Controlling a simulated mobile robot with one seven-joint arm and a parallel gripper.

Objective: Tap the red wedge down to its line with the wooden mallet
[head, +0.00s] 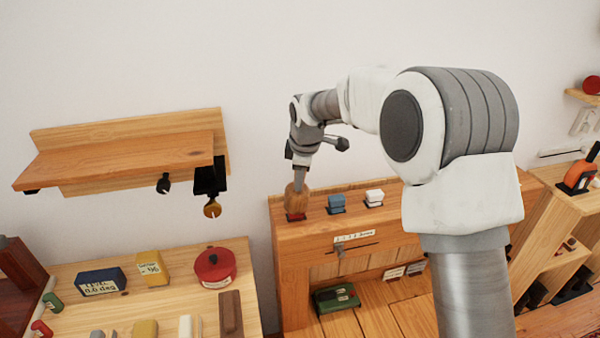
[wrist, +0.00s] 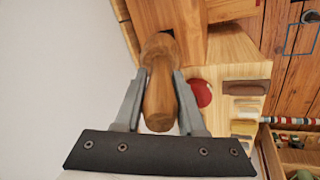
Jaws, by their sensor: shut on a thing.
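My gripper (head: 299,178) is shut on the wooden mallet (head: 297,201), above the left end of the timber brace (head: 292,237). In the wrist view the gripper's two fingers (wrist: 159,80) clasp the mallet's rounded brown handle (wrist: 160,97) from both sides. A wooden block lies beyond it at the top; I cannot tell whether that is the mallet head. The red wedge (head: 296,217) shows as a thin red strip right under the mallet in the head view. Whether they touch is unclear, and the wedge's line is hidden. A blue wedge (head: 336,201) and a white wedge (head: 374,196) stand to its right.
A wall shelf (head: 120,155) with hanging clamps is at the left. Below it, a wooden bench (head: 80,274) holds a red round tin (head: 215,264), a blue box (head: 101,282) and a yellow box (head: 152,267). A green box (head: 336,298) lies in front of the brace.

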